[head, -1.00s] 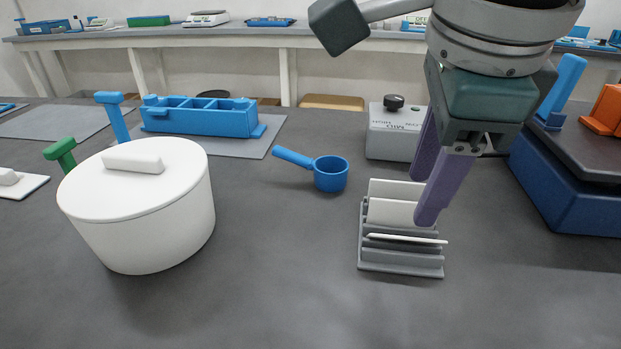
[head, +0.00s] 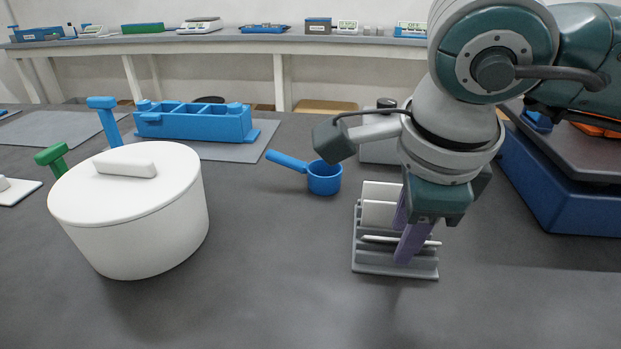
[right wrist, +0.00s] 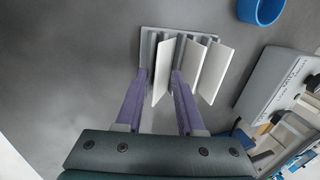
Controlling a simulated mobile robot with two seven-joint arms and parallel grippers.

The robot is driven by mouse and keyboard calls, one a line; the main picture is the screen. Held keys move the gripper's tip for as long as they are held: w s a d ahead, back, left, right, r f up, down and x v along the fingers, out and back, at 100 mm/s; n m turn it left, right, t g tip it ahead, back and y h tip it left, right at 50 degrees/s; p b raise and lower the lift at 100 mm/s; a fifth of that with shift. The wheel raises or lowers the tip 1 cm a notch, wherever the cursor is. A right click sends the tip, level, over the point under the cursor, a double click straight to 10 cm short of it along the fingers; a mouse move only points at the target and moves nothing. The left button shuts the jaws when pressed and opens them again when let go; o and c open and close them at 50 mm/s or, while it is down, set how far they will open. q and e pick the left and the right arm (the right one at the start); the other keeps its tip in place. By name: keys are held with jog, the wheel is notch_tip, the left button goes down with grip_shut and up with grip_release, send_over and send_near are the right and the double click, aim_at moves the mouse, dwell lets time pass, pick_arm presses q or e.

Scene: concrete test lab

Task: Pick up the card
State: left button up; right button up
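A grey slotted rack (head: 372,268) stands on the dark table and holds white cards. The front card (head: 375,238) is seen nearly edge-on in the head view; a middle card (head: 377,214) and a rear card (head: 381,190) stand behind it. My right gripper (head: 405,252) reaches down into the rack, its purple fingers partly hiding the cards. In the right wrist view my right gripper (right wrist: 159,75) is open, with one card (right wrist: 163,72) between its fingers and a gap visible on its left. The other cards lie right of the fingers. My left gripper is not in view.
A blue ladle cup (head: 324,180) stands left of the rack, and a white lidded pot (head: 135,225) farther left. A grey control box (head: 378,152) is behind the rack. A blue-sided platform (head: 560,190) is at the right. The table in front is clear.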

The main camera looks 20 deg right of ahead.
grip_shut()
jog(key=shift+f, duration=0.1)
dwell(0.5)
notch_tip(320, 180, up, 20)
jog(key=p, duration=0.3)
dwell(0.9)
